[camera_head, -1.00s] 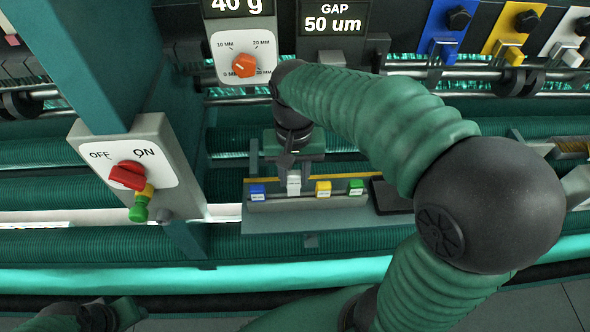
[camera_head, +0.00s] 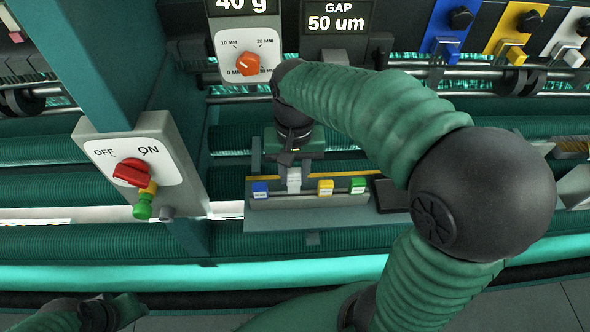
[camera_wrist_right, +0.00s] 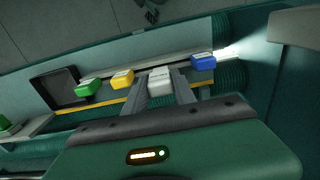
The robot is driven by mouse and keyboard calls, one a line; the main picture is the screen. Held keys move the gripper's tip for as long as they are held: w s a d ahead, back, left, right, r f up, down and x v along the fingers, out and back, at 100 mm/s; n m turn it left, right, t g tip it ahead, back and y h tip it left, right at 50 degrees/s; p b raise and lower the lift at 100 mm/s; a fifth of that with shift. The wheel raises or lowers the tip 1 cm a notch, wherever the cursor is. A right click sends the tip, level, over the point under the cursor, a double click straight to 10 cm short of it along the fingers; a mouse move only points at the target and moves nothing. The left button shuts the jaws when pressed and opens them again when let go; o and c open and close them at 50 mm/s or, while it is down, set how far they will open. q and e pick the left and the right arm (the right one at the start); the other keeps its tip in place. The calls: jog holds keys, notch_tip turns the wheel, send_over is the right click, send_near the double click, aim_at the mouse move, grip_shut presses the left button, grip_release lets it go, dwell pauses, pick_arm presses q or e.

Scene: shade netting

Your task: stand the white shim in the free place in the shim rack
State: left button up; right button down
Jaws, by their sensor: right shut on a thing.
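The white shim (camera_head: 293,184) is between the two fingers of my right gripper (camera_head: 292,172), which is shut on it. It is upright in the shim rack's row (camera_head: 335,197), in the place between the blue shim (camera_head: 260,190) and the yellow shim (camera_head: 325,187). The green shim (camera_head: 357,186) is right of yellow. The wrist view also shows the white shim (camera_wrist_right: 160,82) between the fingers. Its lower end is hidden, so I cannot tell whether it rests on the rack's bottom. My left gripper (camera_head: 122,312) is at the lower left, away from the rack; its jaws are unclear.
A switch box (camera_head: 135,165) with a red knob stands left of the rack. A dark tray (camera_head: 390,195) lies right of the green shim. A dial panel (camera_head: 246,55) and a gap display (camera_head: 336,25) are behind. Blue and yellow neighbours leave little room beside the fingers.

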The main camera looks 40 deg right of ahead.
jog(key=shift+a, duration=0.2)
pick_arm(q)
jog(key=shift+d+r, duration=0.25)
jog(key=shift+d, duration=0.15)
pick_arm(e)
jog(key=shift+d, duration=0.35)
jog(key=shift+a, duration=0.1)
jog(key=shift+a+p, duration=0.15)
jog(key=shift+p, duration=0.15)
pick_arm(q)
jog(key=shift+a+r, duration=0.15)
jog(key=shift+a, duration=0.1)
pick_arm(e)
jog(key=shift+a, duration=0.3)
jog(key=shift+d, duration=0.1)
jog(key=shift+d, duration=0.4)
pick_arm(q)
jog(key=shift+d+r, duration=0.15)
jog(key=shift+r, duration=0.1)
jog(key=shift+f, duration=0.1)
pick_arm(e)
jog(key=shift+w+a+f, duration=0.1)
jog(key=shift+a+f, duration=0.15)
jog(key=shift+f, duration=0.1)
